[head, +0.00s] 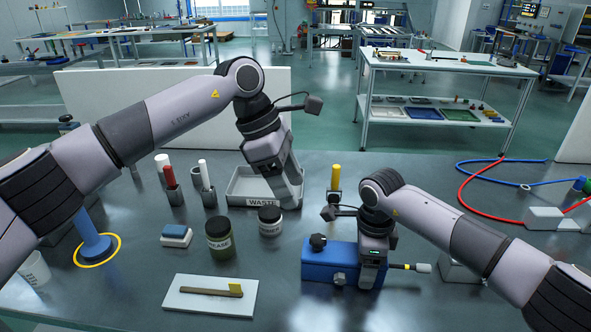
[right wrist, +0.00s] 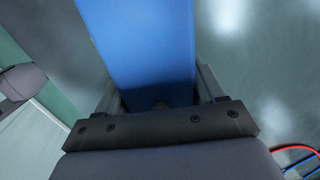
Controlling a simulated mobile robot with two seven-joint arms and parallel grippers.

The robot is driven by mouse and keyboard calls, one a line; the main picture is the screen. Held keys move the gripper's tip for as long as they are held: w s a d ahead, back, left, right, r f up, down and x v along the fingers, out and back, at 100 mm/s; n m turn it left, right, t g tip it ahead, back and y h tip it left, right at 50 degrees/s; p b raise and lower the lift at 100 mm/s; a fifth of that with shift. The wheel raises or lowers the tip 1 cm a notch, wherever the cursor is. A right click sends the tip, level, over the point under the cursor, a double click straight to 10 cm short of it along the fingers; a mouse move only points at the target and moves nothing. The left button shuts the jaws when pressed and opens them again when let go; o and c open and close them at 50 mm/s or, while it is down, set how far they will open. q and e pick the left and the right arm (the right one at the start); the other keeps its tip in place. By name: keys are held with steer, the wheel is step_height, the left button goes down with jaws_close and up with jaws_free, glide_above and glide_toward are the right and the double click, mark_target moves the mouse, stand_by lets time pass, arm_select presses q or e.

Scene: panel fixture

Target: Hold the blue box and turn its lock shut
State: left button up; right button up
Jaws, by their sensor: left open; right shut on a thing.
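The blue box (head: 318,262) sits on the dark table at the front right of the head view. A dark knob (head: 318,241) shows at its top left and a grey round knob (head: 340,279) on its front; I cannot tell which is the lock. My right gripper (head: 373,275) is shut on the box's right part, and in the right wrist view the blue box (right wrist: 145,45) lies between the fingers (right wrist: 158,95). My left gripper (head: 290,195) is open and empty over the waste tray, behind and left of the box; its fingertips are hard to see.
The waste tray (head: 239,190) stands mid-table. Two jars (head: 220,238), a blue-and-white block (head: 176,236) and a white board with a brush (head: 190,296) lie left of the box. A yellow-topped holder (head: 336,180) stands behind it. Red and blue hoses (head: 470,205) lie at right.

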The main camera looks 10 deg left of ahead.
steer(key=o, duration=1.5)
steer(key=shift+r, duration=0.1)
step_height(320, 180, up, 12)
steer(key=shift+f, duration=0.2)
steer(key=shift+d+r, duration=0.15)
steer(key=shift+r, duration=0.1)
steer(key=d+r, duration=0.1)
steer(key=d+r+p, duration=0.1)
steer(key=d, duration=0.2)
steer(key=shift+s+d+r+p, duration=0.1)
steer(key=shift+d+r+p, duration=0.25)
steer(key=shift+r+p, duration=0.05)
